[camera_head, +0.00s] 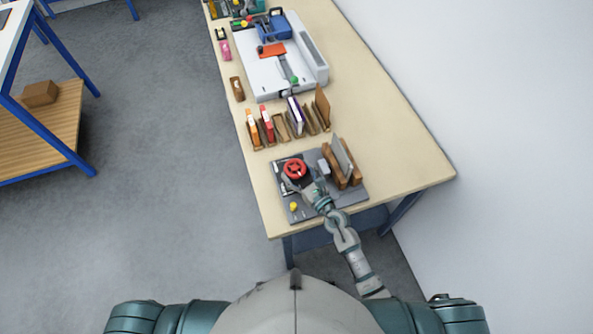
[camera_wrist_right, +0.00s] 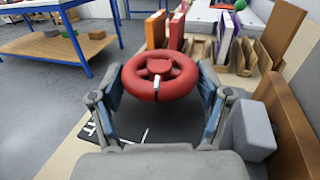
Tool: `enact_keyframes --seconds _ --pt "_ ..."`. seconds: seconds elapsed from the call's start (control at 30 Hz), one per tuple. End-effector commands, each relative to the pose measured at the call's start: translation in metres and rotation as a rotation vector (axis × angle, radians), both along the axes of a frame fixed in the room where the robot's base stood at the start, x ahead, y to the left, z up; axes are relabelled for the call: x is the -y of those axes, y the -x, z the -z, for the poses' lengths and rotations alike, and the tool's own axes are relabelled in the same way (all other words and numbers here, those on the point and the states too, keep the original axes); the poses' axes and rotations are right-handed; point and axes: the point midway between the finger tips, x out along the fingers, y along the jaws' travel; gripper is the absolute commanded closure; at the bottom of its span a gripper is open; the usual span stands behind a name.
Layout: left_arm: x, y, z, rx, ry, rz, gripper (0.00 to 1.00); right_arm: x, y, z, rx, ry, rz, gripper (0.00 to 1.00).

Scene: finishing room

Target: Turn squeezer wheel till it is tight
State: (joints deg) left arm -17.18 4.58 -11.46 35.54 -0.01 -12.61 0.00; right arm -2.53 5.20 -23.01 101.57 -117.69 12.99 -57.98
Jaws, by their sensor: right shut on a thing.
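The red squeezer wheel (camera_head: 295,168) sits on the dark grey base plate (camera_head: 325,207) at the near end of the bench. In the right wrist view the wheel (camera_wrist_right: 161,76) fills the middle, with a small white mark on its near rim. My right gripper (camera_head: 296,181) is shut on the wheel, one finger at each side of the rim in the wrist view (camera_wrist_right: 161,80). The wheel's underside and shaft are hidden. The wooden press blocks with a grey board (camera_head: 342,158) stand to the right of the wheel. My left gripper is not in view.
A yellow knob (camera_head: 293,206) is on the plate's near left. A grey block (camera_wrist_right: 253,130) stands close to the right finger. Behind are book racks (camera_head: 283,127) and a white cutting machine (camera_head: 270,75). Bare bench top lies to the right.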

Motion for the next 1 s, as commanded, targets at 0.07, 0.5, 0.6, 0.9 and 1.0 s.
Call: enact_keyframes --seconds 0.07,0.5,0.6,0.9,1.0 --pt "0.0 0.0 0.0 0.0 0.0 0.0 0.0 0.0 0.0 0.0 0.001 0.0 0.001 0.59" --pt "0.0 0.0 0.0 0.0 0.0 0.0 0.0 0.0 0.0 0.0 0.001 0.0 0.001 0.0" --pt "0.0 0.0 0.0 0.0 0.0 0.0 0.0 0.0 0.0 0.0 0.001 0.001 0.001 0.0" --pt "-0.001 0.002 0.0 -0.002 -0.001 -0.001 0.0 0.003 0.004 0.0 0.001 0.001 0.001 0.0" --pt "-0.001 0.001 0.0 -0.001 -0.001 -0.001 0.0 0.011 0.015 0.001 0.0 0.003 0.001 0.0"
